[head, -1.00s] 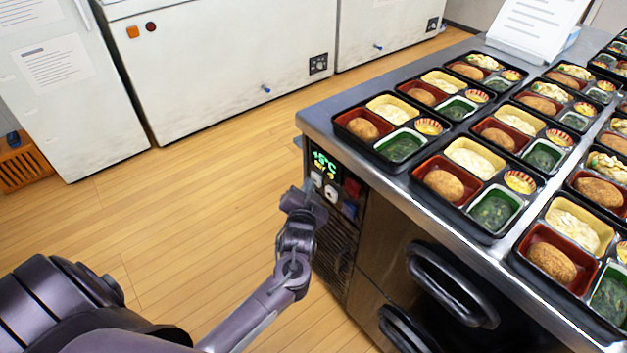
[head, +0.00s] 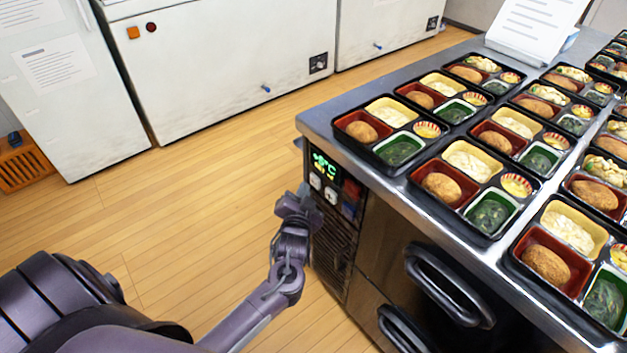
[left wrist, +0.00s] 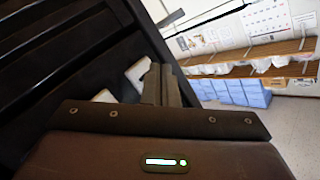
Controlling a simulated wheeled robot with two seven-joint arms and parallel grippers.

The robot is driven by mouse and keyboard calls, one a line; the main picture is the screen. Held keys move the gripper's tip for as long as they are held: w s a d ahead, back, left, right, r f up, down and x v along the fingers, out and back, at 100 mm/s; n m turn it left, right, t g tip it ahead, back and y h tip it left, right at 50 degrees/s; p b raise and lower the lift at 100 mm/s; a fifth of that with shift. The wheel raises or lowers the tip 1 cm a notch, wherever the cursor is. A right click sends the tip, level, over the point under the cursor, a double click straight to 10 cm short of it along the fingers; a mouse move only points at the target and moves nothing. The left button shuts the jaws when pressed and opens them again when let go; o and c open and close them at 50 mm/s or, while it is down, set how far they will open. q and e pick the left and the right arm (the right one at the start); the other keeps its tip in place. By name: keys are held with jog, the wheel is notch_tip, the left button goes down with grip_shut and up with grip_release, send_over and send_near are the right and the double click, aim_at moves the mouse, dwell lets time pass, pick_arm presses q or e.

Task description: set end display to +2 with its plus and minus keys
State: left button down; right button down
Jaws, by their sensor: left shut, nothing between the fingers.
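The end display (head: 324,164) is a dark panel with green digits on the end of the steel counter. It shows a temperature in °C, but its digit is too blurred to read surely. Below it are two white keys, a left one (head: 315,181) and a right one (head: 331,195). My left gripper (head: 309,205) is shut and empty, just below and in front of the keys. In the left wrist view its closed fingers (left wrist: 161,84) are beside one white key (left wrist: 138,74), and another (left wrist: 104,96) is partly hidden. Contact cannot be told. My right gripper is not in view.
The counter top (head: 345,110) holds rows of filled bento trays. Black drawer handles (head: 450,287) stick out on its front side. A vent grille (head: 333,245) lies below the keys. White freezers (head: 230,60) stand at the back; the wooden floor (head: 200,200) between is clear.

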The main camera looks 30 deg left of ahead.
pick_arm(q)
jog(key=s+p, duration=0.1)
jog(key=s+a+p, duration=0.1)
jog(key=s, duration=0.1)
jog(key=s+a+p, duration=0.1)
jog(key=shift+s, duration=0.3)
dwell(1.1)
